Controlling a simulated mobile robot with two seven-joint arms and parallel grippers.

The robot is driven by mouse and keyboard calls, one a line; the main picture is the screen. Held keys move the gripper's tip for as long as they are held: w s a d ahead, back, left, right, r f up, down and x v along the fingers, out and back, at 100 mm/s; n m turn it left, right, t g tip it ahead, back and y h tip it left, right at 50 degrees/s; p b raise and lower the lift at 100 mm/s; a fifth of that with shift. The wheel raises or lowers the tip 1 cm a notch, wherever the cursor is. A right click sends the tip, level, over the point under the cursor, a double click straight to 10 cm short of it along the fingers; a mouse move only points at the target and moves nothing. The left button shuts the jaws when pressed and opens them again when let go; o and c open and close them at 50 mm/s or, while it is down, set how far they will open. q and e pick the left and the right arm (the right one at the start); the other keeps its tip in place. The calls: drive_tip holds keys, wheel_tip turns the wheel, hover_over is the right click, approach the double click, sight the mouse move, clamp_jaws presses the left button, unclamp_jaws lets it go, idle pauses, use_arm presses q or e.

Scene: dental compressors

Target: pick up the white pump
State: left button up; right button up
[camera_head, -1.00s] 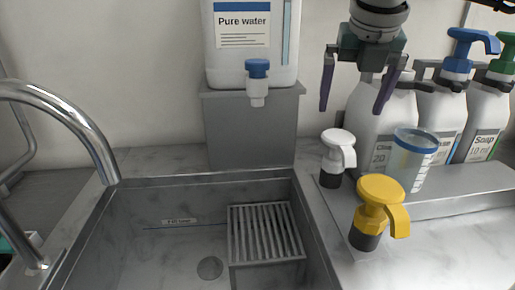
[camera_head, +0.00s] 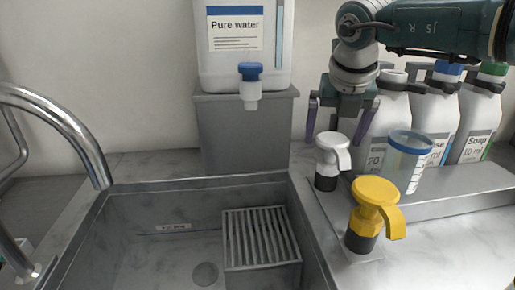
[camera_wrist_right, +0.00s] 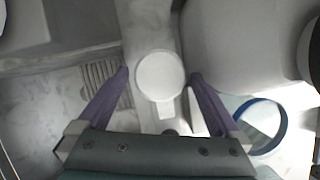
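The white pump (camera_head: 331,158) has a white head and a dark base, and stands upright on the counter right of the sink. My right gripper (camera_head: 334,138) is just behind and above it in the head view, fingers pointing down. In the right wrist view, the round white pump head (camera_wrist_right: 159,75) lies between the two purple fingers of the open right gripper (camera_wrist_right: 160,82), with gaps on both sides. Whether the fingers are level with the pump head is hard to tell. My left gripper is not in view.
A yellow pump (camera_head: 376,207) stands in front, and a blue-rimmed clear beaker (camera_head: 405,165) stands to the right. Several large white bottles (camera_head: 435,118) line the back right. The sink with a metal rack (camera_head: 262,238) is left, below the pure water tank (camera_head: 225,60).

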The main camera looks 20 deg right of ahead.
clamp_jaws()
idle(0.6)
